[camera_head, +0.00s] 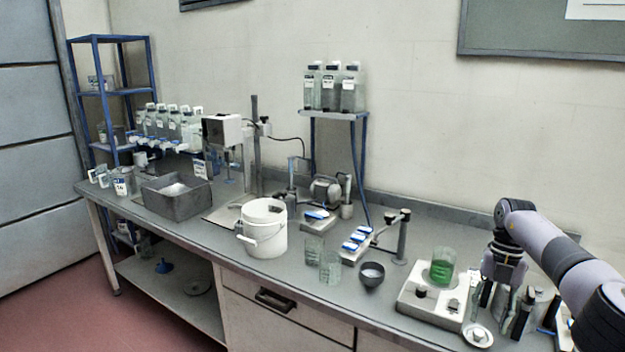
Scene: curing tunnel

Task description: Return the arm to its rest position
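My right arm (555,250) comes in from the right edge, bent at the elbow, with its wrist pointing down over the right end of the bench. My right gripper (500,308) hangs low there, with its dark fingers spread apart. Small items stand close behind and beside the fingers, so whether it touches any of them cannot be told. It stands just right of a white hotplate-like device (420,306) that bears a glass beaker of green liquid (442,268). My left gripper is not in view.
On the grey bench (225,237) stand a white bucket (265,240), a grey tub (178,203), glass beakers (329,268), a dark bowl (372,276) and a clamp stand (402,238). A small white dish (478,335) lies near the front edge below the gripper. The wall is behind.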

